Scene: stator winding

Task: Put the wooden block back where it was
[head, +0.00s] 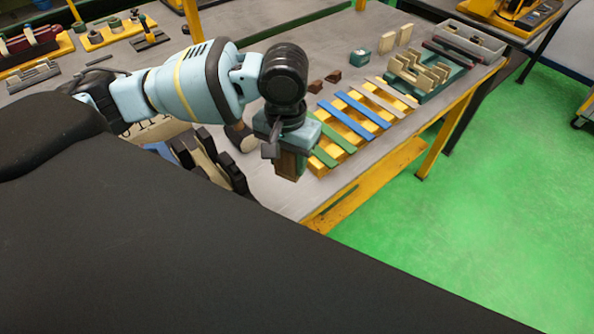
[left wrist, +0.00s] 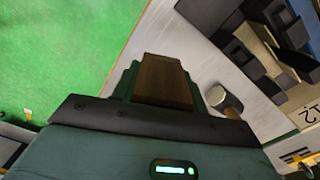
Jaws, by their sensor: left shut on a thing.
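My left gripper (head: 290,168) is shut on the wooden block (left wrist: 163,80), a brown block that fills the space between its fingers in the left wrist view. In the head view the gripper points down near the front edge of the grey table (head: 283,196), and the block is mostly hidden by the fingers. I cannot tell exactly how high the block is above the table. My right gripper is not in view.
A yellow rack with coloured strips (head: 350,120) stands just right of the gripper. Two small dark brown blocks (head: 325,81) lie behind it. A round-headed tool (left wrist: 222,99) and a black and beige fixture (head: 205,158) are to the left. Green floor (head: 470,230) lies beyond the table edge.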

